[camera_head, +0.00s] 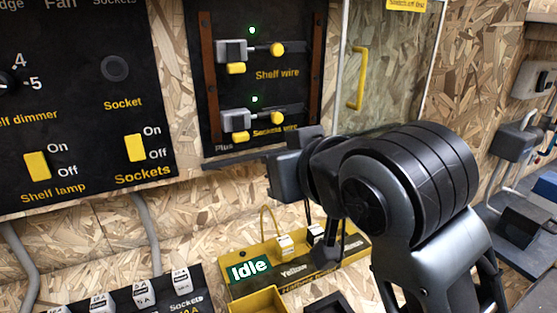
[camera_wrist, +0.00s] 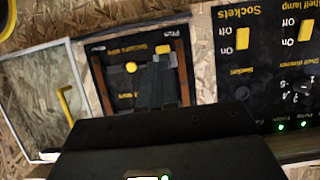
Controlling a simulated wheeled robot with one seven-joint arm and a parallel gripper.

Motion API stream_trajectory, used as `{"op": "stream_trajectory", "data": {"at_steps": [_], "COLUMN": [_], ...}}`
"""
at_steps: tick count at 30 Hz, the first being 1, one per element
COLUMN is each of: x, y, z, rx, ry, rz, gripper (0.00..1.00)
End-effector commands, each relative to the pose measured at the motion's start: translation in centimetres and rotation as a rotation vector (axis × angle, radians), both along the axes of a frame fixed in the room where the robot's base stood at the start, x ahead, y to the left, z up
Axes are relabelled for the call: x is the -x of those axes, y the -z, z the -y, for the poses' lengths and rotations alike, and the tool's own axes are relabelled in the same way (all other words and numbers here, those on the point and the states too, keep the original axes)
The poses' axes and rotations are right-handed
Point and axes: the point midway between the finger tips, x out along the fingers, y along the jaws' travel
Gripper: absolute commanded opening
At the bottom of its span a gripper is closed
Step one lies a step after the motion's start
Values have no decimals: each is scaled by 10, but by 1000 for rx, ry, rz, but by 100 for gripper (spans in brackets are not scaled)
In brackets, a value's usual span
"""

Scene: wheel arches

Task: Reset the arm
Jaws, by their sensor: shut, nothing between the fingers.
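My gripper (camera_head: 212,164) is shut and empty. In the head view its dark fingers point left, just below the wire panel (camera_head: 287,72) on the chipboard wall. My black arm fills the right middle of that view. In the wrist view the closed fingers (camera_wrist: 155,84) reach over the lower part of the wire panel (camera_wrist: 111,84), which appears upside down. I cannot tell whether the fingertips touch the panel. The panel has a shelf wire connector (camera_head: 250,52) and a sockets wire connector (camera_head: 250,121), each with yellow knobs and a green light above.
Left is a black switch panel (camera_head: 75,110) with yellow switches. A glass door (camera_head: 392,75) with a yellow handle (camera_head: 357,78) is right of the wire panel. Plugs and a cable (camera_head: 515,135) are at far right.

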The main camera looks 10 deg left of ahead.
Motion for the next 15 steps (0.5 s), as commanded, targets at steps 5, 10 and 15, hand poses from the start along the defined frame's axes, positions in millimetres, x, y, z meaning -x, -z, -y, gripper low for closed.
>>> {"op": "stream_trajectory", "data": {"at_steps": [5,10,15], "x": [0,7,23], "y": [1,21,59], "z": [0,5,20], "rx": [-4,-59,-167], "ry": [1,16,67], "rz": [-1,-14,-27], "gripper": [0,0,0]}}
